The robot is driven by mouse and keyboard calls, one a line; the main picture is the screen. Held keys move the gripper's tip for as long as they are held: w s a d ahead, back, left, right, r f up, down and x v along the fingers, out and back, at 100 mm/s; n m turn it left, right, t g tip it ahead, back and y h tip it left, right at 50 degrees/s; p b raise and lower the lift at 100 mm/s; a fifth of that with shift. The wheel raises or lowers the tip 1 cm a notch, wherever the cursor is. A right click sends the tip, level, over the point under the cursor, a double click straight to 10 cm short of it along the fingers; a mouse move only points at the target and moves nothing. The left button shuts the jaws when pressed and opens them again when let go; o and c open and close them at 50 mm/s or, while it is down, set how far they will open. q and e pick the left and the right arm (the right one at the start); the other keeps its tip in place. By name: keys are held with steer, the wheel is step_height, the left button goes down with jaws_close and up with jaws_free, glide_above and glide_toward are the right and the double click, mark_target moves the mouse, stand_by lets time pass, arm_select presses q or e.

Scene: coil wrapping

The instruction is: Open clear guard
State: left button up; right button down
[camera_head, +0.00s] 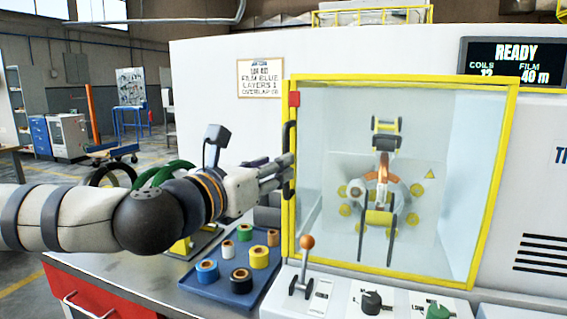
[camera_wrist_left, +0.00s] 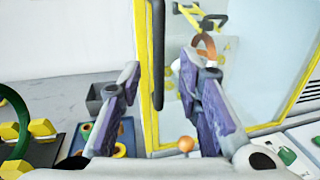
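The clear guard (camera_head: 440,110) is a see-through panel in a yellow frame on the front of the white machine. It looks closed. Its black upright handle (camera_head: 289,135) is on the left edge of the frame; the handle also shows in the left wrist view (camera_wrist_left: 158,50). My left gripper (camera_head: 287,174) is at the lower part of the handle. In the left wrist view its two fingers (camera_wrist_left: 157,85) are apart, with the handle and yellow frame edge in the gap. I cannot tell whether the fingers touch the handle. My right gripper is not in view.
A blue tray (camera_head: 212,288) with several coloured rolls lies on the bench below my left arm. A lever with an orange knob (camera_head: 307,242) and several control knobs stand below the guard. Wrapping parts (camera_head: 380,218) show behind the panel. A display (camera_head: 516,62) reads READY.

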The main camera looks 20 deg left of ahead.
arm_select(q)
steer(key=x, duration=0.5)
steer(key=shift+w, duration=0.2)
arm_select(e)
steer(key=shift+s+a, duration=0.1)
arm_select(q)
jaws_close()
